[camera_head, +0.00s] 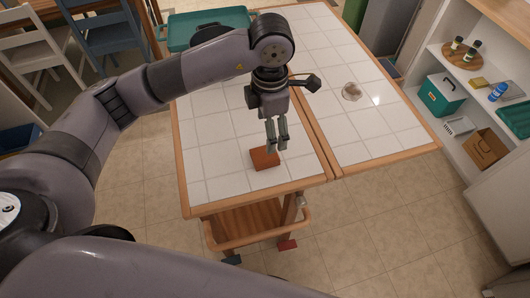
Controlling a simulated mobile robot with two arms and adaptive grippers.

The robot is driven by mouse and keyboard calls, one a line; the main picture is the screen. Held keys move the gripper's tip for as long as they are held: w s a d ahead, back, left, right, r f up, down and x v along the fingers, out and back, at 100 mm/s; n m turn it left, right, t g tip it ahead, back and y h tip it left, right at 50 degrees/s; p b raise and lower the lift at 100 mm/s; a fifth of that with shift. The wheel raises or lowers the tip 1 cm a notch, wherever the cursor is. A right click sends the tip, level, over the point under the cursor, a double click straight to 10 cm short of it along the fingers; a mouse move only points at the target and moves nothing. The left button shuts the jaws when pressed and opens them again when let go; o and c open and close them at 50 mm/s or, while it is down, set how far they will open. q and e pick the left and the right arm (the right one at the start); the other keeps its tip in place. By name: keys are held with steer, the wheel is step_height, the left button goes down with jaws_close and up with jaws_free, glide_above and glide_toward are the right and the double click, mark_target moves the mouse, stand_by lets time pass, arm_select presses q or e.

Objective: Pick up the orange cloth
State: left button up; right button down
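The orange cloth (264,159) is a small folded rectangle lying flat on the white tiled table top (215,170), near its front edge. My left gripper (277,147) points down directly above the cloth's back edge, with its two fingers spread a little apart. Nothing shows between the fingers. Whether the fingertips touch the cloth cannot be told from this view. My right gripper is not in view.
A teal tray (208,28) is at the back. Shelves (462,95) with boxes and bottles stand at right, chairs (32,52) at far left. The tiles around the cloth are clear.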

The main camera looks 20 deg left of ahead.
arm_select(q)
steer(key=p, duration=0.1)
glide_above(265, 154)
steer(key=f, duration=0.3)
steer(key=d+f, duration=0.1)
steer(key=f, duration=0.1)
steer(key=shift+f, duration=0.1)
steer(key=f+p, duration=0.1)
steer(key=f, duration=0.1)
steer(key=a+f+p, duration=0.1)
steer(key=f, duration=0.1)
steer(key=shift+s+f, duration=0.15)
steer(key=shift+f, duration=0.6)
steer(key=shift+c, duration=0.2)
steer(key=c, duration=1.1)
